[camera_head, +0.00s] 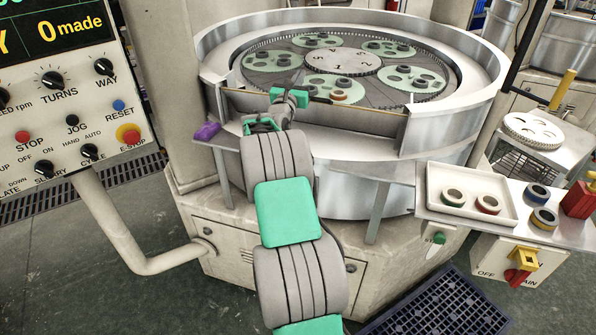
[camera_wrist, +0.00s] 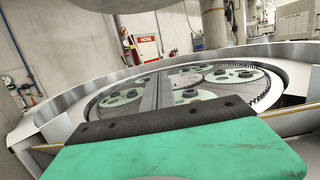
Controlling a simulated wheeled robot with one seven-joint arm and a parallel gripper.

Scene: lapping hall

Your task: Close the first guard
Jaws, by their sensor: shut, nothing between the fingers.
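The round lapping machine (camera_head: 340,150) has a pale metal ring wall with a gap at its front. A flat, thin-edged panel (camera_head: 375,118) spans that gap and looks like the guard; I cannot tell whether it is latched. Parts of its edge also seem to show at the right of the wrist view (camera_wrist: 297,108). My gripper (camera_head: 290,96) is over the front of the gap, close to the panel's top edge; contact is unclear. In the wrist view its dark fingers (camera_wrist: 157,88) are shut together, empty, pointing over the plate. My arm hides the panel's left part.
Green carriers (camera_head: 410,78) with rings lie on the plate around a numbered hub (camera_head: 343,61). A purple item (camera_head: 207,131) lies on the left ledge. A control panel (camera_head: 65,90) stands left. A tray (camera_head: 472,195) with rings sits on the right shelf.

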